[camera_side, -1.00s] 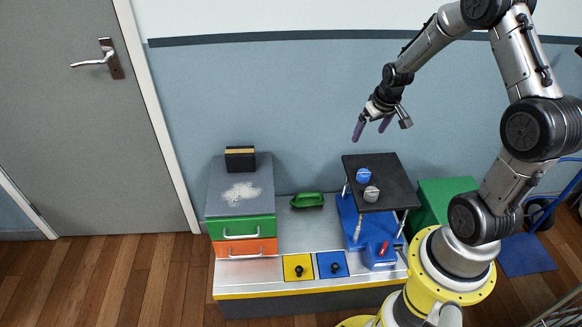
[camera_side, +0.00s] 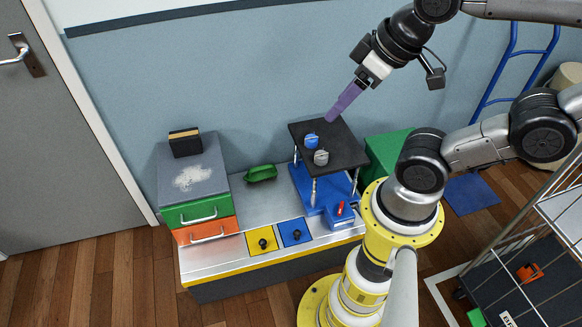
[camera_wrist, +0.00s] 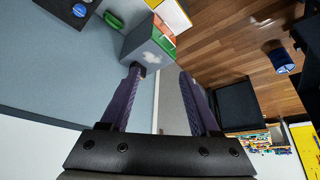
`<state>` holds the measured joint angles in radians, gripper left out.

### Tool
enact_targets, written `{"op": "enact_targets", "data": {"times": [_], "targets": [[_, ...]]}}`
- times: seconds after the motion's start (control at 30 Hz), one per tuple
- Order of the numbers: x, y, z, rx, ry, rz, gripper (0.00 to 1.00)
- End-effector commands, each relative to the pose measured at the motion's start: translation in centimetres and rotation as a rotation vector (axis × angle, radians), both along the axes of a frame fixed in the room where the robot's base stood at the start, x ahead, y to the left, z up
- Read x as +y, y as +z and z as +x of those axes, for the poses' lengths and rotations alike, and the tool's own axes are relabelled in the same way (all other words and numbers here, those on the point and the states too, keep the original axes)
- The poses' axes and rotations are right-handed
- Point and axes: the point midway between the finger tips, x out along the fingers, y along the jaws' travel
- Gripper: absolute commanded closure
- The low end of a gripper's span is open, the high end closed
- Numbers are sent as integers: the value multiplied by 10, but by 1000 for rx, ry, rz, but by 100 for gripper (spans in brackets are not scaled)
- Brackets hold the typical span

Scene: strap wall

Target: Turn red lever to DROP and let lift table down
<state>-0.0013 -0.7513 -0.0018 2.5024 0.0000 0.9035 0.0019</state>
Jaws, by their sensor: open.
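The lift table has a black top (camera_side: 348,152), which stands raised on thin posts above a blue base (camera_side: 302,185). A blue knob-like piece (camera_side: 311,140) and a grey one (camera_side: 321,157) sit on the top. The red lever (camera_side: 341,208) is on a blue block at the front of the base; its label is too small to read. My gripper (camera_side: 331,119) hangs above the back of the black top in the side view. In the wrist view its purple fingers (camera_wrist: 161,72) are apart with nothing between them. The red lever does not show in the wrist view.
Green (camera_side: 196,210) and orange drawers (camera_side: 206,230) stand left, with a dark block (camera_side: 185,142) on top. A green tray (camera_side: 261,173) lies mid-bench. Yellow (camera_side: 262,243) and blue panels (camera_side: 295,232) with black knobs are in front. A green box (camera_side: 388,154) stands right of the lift table.

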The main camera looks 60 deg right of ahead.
Motion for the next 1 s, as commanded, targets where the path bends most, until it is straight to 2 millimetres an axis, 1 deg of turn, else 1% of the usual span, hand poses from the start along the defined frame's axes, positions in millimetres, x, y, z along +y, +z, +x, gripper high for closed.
{"op": "enact_targets", "data": {"times": [0.07,0.17,0.33,0.57,0.67,0.77,0.87,0.9,1.0], "targets": [[0,3,1,-2,0,0,50],[0,15,2,-6,0,-1,50],[0,54,2,-8,0,-1,50],[-34,63,26,84,-244,38,50],[-55,68,37,124,-366,61,50],[-83,71,48,172,-515,93,50],[-122,72,57,229,-699,136,50],[-138,71,58,251,-770,155,50],[-171,70,59,289,-913,195,50]]}}
